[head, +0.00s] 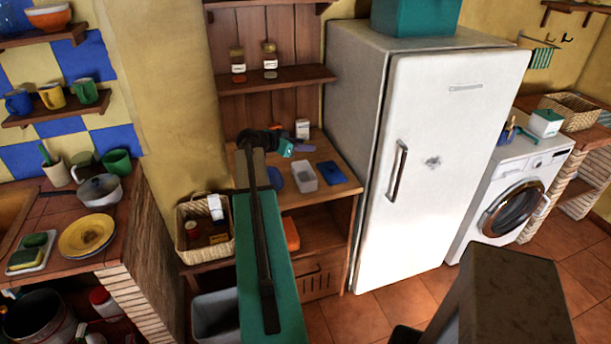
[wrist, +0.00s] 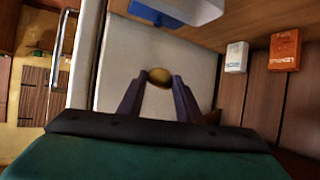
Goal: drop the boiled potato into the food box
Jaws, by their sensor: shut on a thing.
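My gripper (head: 303,148) is over the wooden shelf unit in the head view. In the wrist view my gripper (wrist: 159,80) is shut on the boiled potato (wrist: 159,77), a small yellow-brown lump between the two purple fingertips. The potato cannot be made out in the head view. The food box (head: 303,179), a small open white container, stands on the unit's top, below my gripper and a little toward the front. A pale bluish box-like thing (wrist: 188,8) is cut off by the top edge of the wrist view; I cannot tell if it is the food box.
A blue flat thing (head: 331,173) lies right of the food box. A white carton (head: 302,129) stands at the back; an orange carton (wrist: 285,49) shows beside it in the wrist view. The white fridge (head: 445,150) bounds the right side. A wicker basket (head: 190,250) is at lower left.

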